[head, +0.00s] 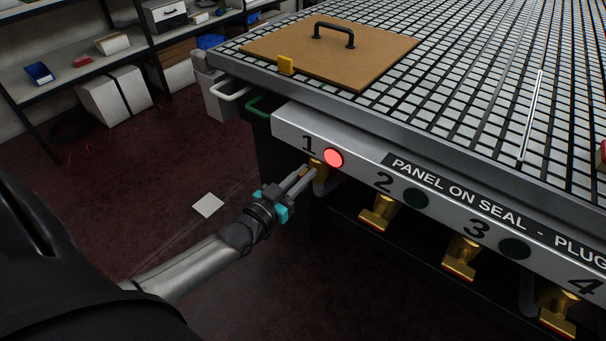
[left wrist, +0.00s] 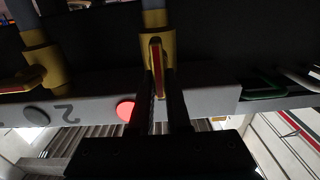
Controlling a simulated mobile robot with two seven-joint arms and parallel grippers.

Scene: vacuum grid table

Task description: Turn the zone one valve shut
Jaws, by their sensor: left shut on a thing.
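The zone one valve (head: 318,172) is yellow and sits under the table's front rail, below the number 1 and a lit red lamp (head: 333,157). My left gripper (head: 309,175) reaches it from the left and is shut on its handle. In the left wrist view the yellow handle with a red stripe (left wrist: 156,62) lies between the two dark fingers, pointing toward the gripper. The red lamp shows beside the fingers there (left wrist: 125,109). The fingers hide part of the handle. My right gripper is not in view.
Valve two (head: 379,212), valve three (head: 461,257) and valve four (head: 556,311) follow along the rail, under dark lamps. A brown panel with a black handle (head: 330,55) lies on the grid table (head: 470,75), a yellow block (head: 286,65) at its edge. Shelves (head: 75,75) stand behind.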

